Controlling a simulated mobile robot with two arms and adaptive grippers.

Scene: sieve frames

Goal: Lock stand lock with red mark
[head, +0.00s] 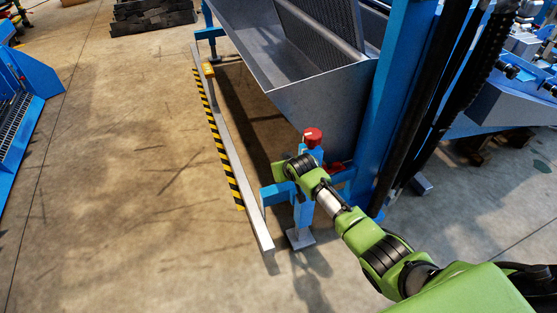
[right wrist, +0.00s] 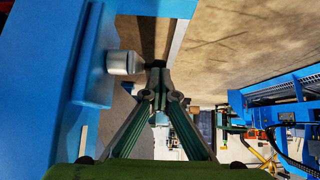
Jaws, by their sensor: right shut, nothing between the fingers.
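A blue stand (head: 303,213) with a grey foot plate stands upright at the machine's near corner in the head view. A red round cap (head: 312,137) sits on its top, and a smaller red part (head: 336,168) shows just right of it. My green right arm reaches the stand's upper part; its fingers are hidden there. In the right wrist view my right gripper (right wrist: 157,66) is shut and empty. Its tips are beside a silver cylinder (right wrist: 122,62) that sticks out of a blue block (right wrist: 93,55); I cannot tell whether they touch. My left gripper is out of view.
A grey rail (head: 235,165) with a yellow-black striped edge runs along the machine's left side. A large grey metal trough (head: 315,95) and a blue post (head: 397,80) stand behind the stand.

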